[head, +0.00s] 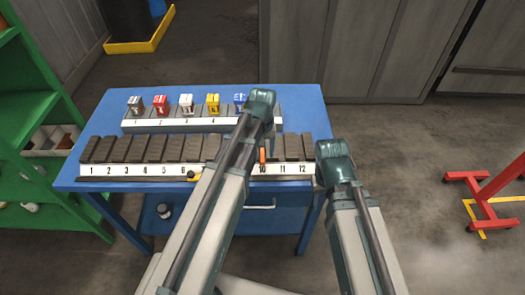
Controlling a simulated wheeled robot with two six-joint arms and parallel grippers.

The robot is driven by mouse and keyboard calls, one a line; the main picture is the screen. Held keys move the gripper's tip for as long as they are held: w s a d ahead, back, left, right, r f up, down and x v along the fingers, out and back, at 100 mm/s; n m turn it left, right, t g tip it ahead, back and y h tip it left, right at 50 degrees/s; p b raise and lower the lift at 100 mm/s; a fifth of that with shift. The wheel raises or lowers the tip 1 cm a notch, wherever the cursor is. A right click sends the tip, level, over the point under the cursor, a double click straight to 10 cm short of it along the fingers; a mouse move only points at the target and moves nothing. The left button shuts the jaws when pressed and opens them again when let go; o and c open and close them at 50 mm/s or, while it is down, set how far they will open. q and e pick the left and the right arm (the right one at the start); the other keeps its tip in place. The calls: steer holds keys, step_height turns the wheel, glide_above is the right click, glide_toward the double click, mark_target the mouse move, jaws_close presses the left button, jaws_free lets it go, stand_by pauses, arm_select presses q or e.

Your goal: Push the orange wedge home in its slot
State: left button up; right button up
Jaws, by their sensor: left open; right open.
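The orange wedge (262,156) shows as a narrow upright strip above the number 10 on the front rack (130,170). It stands at a slot between dark blocks. My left arm passes just left of it and hides part of the rack there. I cannot tell how deep the wedge sits. Both of my arms reach in from the bottom of the head view, with teal joints at their upper ends. I cannot make out the fingers of either gripper; they are hidden behind the arms or out of sight.
The racks stand on a blue table (90,172). A rear rack (160,126) carries grey, red, white, yellow and blue blocks. A small yellow-and-black object (192,177) lies at the front rack's edge. Green shelves (40,105) stand left; a red stand (490,190) stands right.

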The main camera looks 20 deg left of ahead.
mark_target(262, 161)
arm_select(q)
steer(key=shift+f+b, duration=1.5)
steer(key=shift+f, duration=0.5)
steer(key=shift+c, duration=0.2)
jaws_close()
